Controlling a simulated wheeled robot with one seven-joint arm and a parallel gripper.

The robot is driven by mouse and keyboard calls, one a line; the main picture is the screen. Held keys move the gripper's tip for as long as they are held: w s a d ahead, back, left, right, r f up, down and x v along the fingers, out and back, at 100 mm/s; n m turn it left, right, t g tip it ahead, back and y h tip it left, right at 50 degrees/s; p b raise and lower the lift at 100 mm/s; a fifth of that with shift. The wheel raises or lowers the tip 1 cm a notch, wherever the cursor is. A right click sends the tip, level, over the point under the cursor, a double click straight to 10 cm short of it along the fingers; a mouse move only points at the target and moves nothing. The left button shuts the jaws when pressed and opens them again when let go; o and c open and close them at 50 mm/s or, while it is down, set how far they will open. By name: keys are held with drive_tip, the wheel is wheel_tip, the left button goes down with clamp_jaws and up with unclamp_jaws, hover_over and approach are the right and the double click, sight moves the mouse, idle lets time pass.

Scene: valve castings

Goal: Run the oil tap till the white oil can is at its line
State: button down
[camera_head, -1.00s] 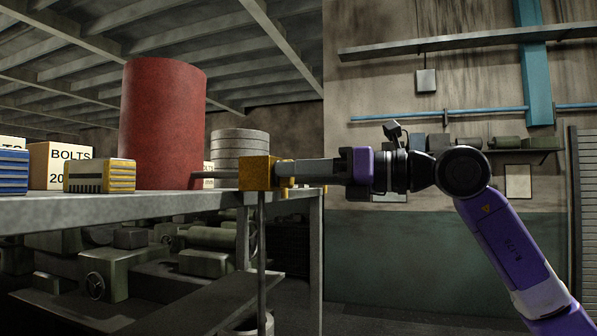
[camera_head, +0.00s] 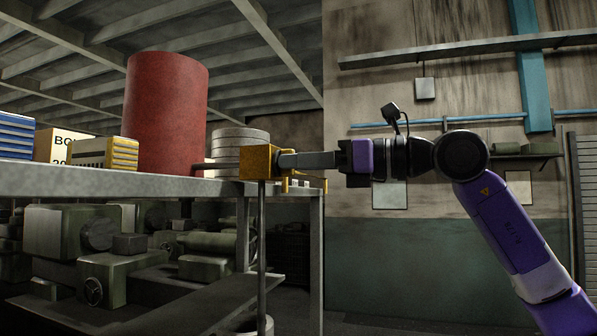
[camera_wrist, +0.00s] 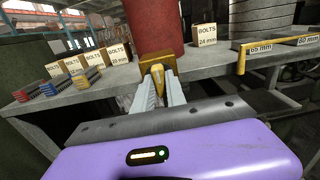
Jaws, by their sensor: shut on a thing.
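A large red drum (camera_head: 167,118) stands on the grey bench. A short pipe joins it to the yellow oil tap (camera_head: 259,162) at the bench's edge. My gripper (camera_head: 284,160) meets the tap from the right. In the wrist view, my gripper (camera_wrist: 158,84) is shut on the tap's yellow handle (camera_wrist: 157,71). A thin dark vertical streak (camera_head: 262,225) hangs straight down below the tap, and it looks like running oil. It ends at a pale rounded thing (camera_head: 262,326) at the bottom edge, which may be the white oil can. Its line and oil level are out of view.
Boxes of bolts (camera_wrist: 121,53) and small coloured cases (camera_head: 107,152) stand on the bench's left part. Grey discs (camera_head: 240,143) are stacked behind the tap. A yellow bracket (camera_wrist: 241,58) sticks out at the bench edge. Machine parts (camera_head: 120,262) fill the space below.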

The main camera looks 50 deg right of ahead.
drive_tip(key=c, duration=1.4)
unclamp_jaws()
drive_tip(key=shift+o, duration=0.2)
drive_tip(key=shift+s+d, duration=0.1)
drive_tip(key=b+v, duration=0.2)
drive_tip(key=v, duration=0.5)
drive_tip(key=shift+s+b, duration=0.3)
drive_tip(key=shift+b, duration=0.05)
drive_tip(key=shift+r, duration=0.1)
